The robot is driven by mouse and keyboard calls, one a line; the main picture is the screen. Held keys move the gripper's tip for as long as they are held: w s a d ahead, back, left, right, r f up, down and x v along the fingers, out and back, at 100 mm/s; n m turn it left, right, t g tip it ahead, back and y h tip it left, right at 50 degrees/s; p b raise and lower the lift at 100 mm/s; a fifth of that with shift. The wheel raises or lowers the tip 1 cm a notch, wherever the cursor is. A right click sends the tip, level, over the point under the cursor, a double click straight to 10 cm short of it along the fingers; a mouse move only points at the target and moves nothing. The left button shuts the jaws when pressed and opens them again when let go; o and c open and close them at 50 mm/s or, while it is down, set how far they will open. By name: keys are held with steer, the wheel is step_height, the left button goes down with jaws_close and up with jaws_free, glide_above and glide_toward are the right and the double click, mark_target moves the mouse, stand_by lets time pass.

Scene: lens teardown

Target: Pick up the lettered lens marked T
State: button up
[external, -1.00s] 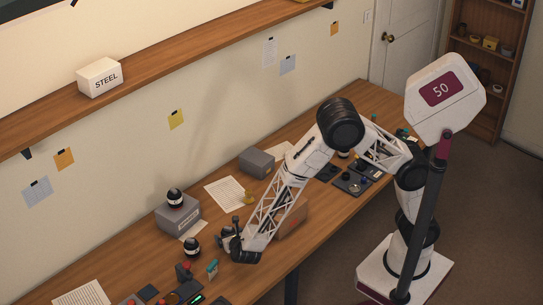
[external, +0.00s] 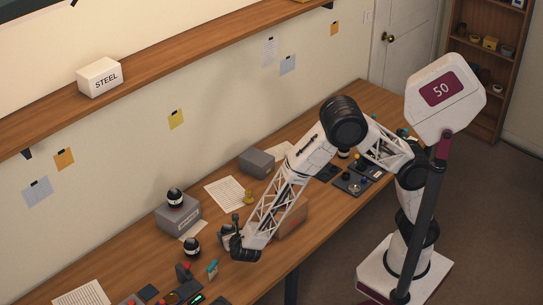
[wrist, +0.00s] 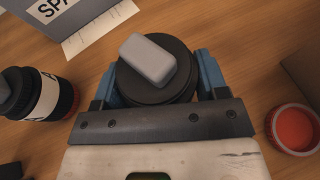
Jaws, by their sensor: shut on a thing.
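My gripper (wrist: 158,78) is shut on a black round lens (wrist: 136,91) with a pale grey block-shaped piece (wrist: 148,59) on its top. Blue fingers press on both sides of the lens. Its letter does not show from above. In the external view my gripper (external: 228,237) is low over the table, and the held lens is hard to make out. Another black lens with a white lettered band (wrist: 45,93) stands to the left in the wrist view; its letter is not readable. In the external view a similar banded lens (external: 175,199) sits on a grey box (external: 178,216).
One more banded lens (external: 192,247) stands on the wooden table (external: 120,275), left of my gripper. A small round container with a red inside (wrist: 295,128) is at the right in the wrist view. A brown box (external: 291,219) stands behind my forearm. Controls (external: 180,290) lie in front.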

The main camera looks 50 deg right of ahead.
mark_target(228, 225)
steer(key=shift+r, duration=4.4)
